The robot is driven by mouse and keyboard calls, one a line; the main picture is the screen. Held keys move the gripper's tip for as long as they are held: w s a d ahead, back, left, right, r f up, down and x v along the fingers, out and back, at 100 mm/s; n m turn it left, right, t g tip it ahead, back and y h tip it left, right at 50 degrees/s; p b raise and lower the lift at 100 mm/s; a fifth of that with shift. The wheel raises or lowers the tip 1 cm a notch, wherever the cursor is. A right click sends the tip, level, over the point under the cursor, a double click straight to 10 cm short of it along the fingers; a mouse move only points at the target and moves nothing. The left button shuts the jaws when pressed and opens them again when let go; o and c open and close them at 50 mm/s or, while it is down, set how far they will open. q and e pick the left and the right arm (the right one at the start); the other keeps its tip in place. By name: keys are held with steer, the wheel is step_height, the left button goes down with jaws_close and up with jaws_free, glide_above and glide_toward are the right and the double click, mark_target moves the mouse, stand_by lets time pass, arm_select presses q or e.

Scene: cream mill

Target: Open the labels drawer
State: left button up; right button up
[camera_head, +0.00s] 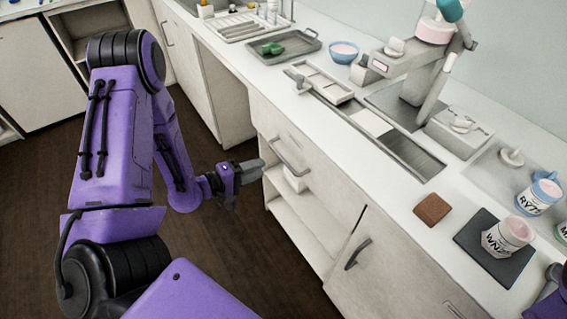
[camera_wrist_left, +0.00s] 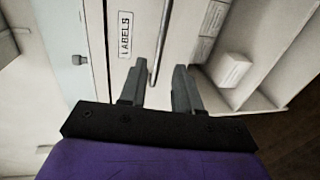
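The labels drawer (camera_head: 317,163) is in the white counter front, below the worktop, and looks shut and flush. Its bar handle (camera_head: 289,158) stands out from the front. In the left wrist view, the drawer front (camera_wrist_left: 128,62) carries a printed LABELS plate (camera_wrist_left: 125,35), and the handle (camera_wrist_left: 161,42) runs down toward the gap between my fingers. My left gripper (camera_head: 250,171) is just in front of the drawer, left of the handle. In the left wrist view my left gripper (camera_wrist_left: 157,85) is open, with nothing held. My right gripper cannot be made out.
Open shelves (camera_head: 300,212) lie below the drawer, holding a white box (camera_wrist_left: 232,70). A cupboard door with a dark handle (camera_head: 357,253) is to the right. The worktop holds a tray (camera_head: 285,47), a blue bowl (camera_head: 344,52) and jars. Dark floor (camera_head: 235,262) is clear beside the counter.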

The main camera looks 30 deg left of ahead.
mark_target(284, 159)
arm_select(q)
steer(key=x, duration=1)
steer(key=shift+d+p, duration=0.1)
steer(key=shift+p, duration=0.2)
arm_select(e)
steer(key=shift+r, duration=0.3)
